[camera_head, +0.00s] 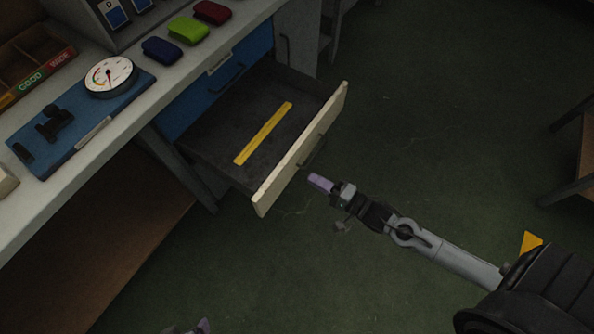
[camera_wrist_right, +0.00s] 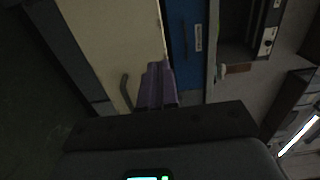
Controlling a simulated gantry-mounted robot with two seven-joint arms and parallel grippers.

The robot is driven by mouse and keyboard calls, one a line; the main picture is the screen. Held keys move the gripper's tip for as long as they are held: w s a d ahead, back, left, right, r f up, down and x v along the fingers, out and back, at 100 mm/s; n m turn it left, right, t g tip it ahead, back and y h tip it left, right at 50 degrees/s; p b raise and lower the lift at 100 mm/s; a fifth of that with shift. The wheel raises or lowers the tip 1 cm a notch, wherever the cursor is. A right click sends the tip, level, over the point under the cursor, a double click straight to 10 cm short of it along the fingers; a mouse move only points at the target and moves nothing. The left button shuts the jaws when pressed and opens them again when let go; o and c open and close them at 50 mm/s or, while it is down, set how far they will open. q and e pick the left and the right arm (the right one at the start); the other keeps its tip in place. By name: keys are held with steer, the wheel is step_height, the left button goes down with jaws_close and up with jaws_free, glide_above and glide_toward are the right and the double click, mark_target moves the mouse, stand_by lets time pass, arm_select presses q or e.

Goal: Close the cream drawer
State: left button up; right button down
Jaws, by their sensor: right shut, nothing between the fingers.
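The cream drawer (camera_head: 300,150) is pulled well out from under the bench, its cream front facing right with a dark bar handle (camera_head: 313,153). A yellow strip (camera_head: 264,133) lies inside it. My right gripper (camera_head: 320,183) is shut and empty, just outside the front near the handle; I cannot tell whether it touches. In the right wrist view the shut purple fingers (camera_wrist_right: 157,85) stand before the cream front (camera_wrist_right: 112,40), beside the handle (camera_wrist_right: 126,92). At the bottom edge of the head view, only a small tip of my left gripper (camera_head: 202,326) shows.
A blue drawer (camera_head: 222,85) is behind the open one. The bench top (camera_head: 150,105) holds a dial gauge (camera_head: 108,76) on a blue board and dark blue, green and red folded items. Floor to the right is clear up to a stand (camera_head: 580,150).

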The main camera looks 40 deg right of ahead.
mark_target(288, 164)
steer(key=b+x, duration=0.3)
steer(key=x, duration=0.3)
steer(key=shift+w+f, duration=0.1)
steer(key=shift+w+a, duration=0.15)
steer(key=shift+w, duration=0.2)
steer(key=shift+w, duration=0.1)
